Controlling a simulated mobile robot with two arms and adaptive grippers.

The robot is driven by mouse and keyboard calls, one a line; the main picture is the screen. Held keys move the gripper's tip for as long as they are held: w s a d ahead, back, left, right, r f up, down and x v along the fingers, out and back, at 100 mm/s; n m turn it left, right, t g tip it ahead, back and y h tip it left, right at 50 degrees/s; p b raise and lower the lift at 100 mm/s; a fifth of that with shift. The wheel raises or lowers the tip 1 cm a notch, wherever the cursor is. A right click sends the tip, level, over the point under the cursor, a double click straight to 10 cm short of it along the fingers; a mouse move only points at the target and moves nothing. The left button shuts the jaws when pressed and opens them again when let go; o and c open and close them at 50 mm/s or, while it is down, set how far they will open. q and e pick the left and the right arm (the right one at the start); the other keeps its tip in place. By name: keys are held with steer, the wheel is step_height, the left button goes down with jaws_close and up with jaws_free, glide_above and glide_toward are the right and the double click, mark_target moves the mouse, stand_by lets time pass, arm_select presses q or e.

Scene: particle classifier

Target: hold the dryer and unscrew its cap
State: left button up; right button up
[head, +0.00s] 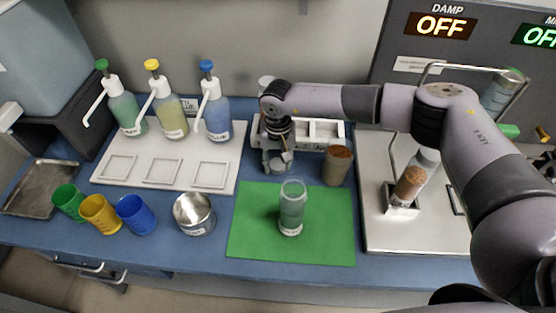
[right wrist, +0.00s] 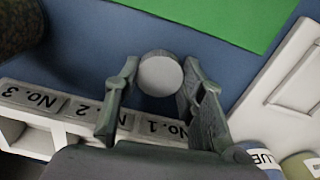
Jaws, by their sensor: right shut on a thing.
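A clear, greenish cylinder (head: 291,210), which looks like the dryer, stands upright on the green mat (head: 250,245). Its top looks open, with no cap visible on it. My right gripper (head: 279,163) is behind the cylinder, apart from it, in front of the white rack. The right wrist view shows its two fingers on either side of a round pale grey disc (right wrist: 160,75), which looks like the cap. The gripper is shut on this cap. Whether the cap touches the table is hard to tell. My left gripper is not in view.
A white rack (right wrist: 45,119) with number labels lies close behind the right gripper. A jar with brown contents (head: 337,166) stands to the right. A metal pot (head: 194,214) and coloured cups (head: 100,213) stand left of the mat. Pump bottles (head: 170,118) stand behind.

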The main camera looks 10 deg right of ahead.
steer(key=shift+f, duration=0.15)
steer(key=o, duration=1.3)
